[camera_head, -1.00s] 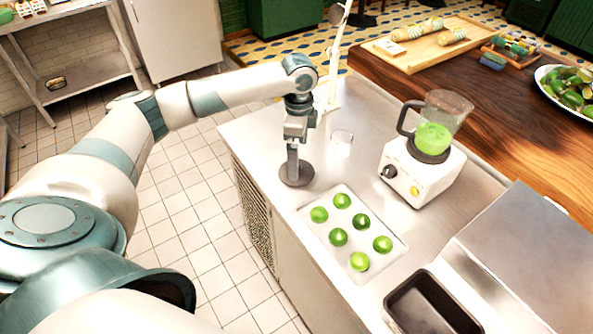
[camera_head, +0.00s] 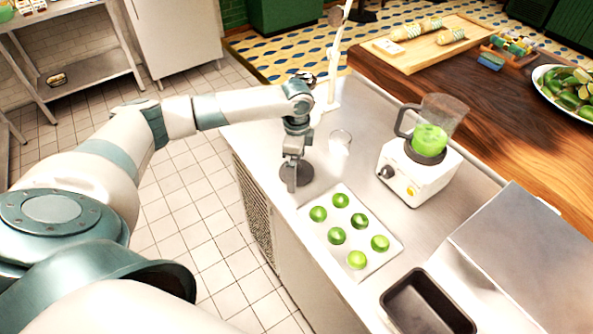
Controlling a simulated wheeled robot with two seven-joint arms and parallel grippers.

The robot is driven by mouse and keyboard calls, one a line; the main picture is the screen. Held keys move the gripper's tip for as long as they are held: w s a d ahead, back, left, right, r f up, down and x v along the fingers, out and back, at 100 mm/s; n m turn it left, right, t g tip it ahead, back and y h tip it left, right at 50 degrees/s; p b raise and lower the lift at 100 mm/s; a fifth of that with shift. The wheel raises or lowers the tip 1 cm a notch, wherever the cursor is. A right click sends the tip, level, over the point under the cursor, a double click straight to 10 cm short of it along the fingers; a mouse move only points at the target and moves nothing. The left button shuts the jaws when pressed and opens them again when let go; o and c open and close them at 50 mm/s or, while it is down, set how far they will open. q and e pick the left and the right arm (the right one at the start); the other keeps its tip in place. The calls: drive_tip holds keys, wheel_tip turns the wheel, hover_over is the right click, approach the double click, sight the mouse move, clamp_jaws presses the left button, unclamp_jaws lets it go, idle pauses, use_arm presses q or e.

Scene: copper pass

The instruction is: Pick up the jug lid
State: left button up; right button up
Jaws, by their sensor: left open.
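The jug lid, a dark grey round disc (camera_head: 306,174), lies on the metal counter beside the left end of the tray of limes. My left gripper (camera_head: 292,186) points down at the lid, its fingers covering the lid's middle and left part. It is open, and no grip on the lid shows. I cannot tell whether the fingertips touch it. The clear blender jug (camera_head: 443,114) with green contents and a dark handle stands on its white base (camera_head: 418,177) to the right, with its top open. My right gripper is not in view.
A white tray (camera_head: 391,255) with several limes lies in front of the lid. A clear glass (camera_head: 340,139) stands just behind and right of my gripper. A lamp-like white stand (camera_head: 333,70) rises behind. A dark pan (camera_head: 425,301) sits at the front right.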

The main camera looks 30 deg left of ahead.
use_arm(q)
drive_tip(key=shift+c, duration=0.3)
drive_tip(key=c, duration=1)
drive_tip(key=shift+o, duration=0.2)
drive_tip(key=shift+r, duration=0.1)
drive_tip(key=shift+r, duration=0.1)
